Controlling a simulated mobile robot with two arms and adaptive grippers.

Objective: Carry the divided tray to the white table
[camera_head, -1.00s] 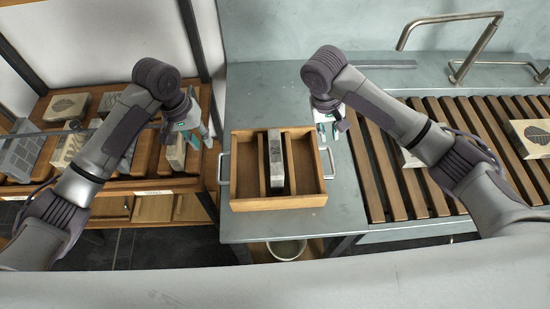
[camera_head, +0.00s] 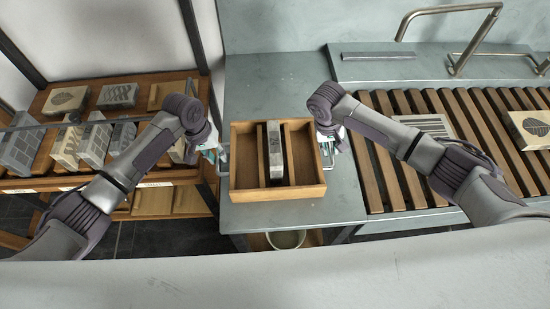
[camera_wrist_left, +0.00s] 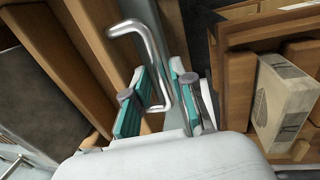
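The divided tray (camera_head: 276,194) is a wooden box with metal side handles, standing on a grey-green counter. My left gripper (camera_head: 214,152) is at the tray's left handle. In the left wrist view its fingers (camera_wrist_left: 158,95) are apart, with the bent metal handle (camera_wrist_left: 160,68) between them. My right gripper (camera_head: 334,145) is beside the tray's right side, its fingers partly hidden by the arm. I cannot make out a white table.
A wooden shelf (camera_head: 70,180) with several carved blocks stands at the left. A slatted wooden rack (camera_head: 390,185) with carved slabs lies at the right, below a metal pipe (camera_head: 450,10). The counter (camera_head: 290,215) is clear in front of the tray. A bucket (camera_head: 286,239) is below.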

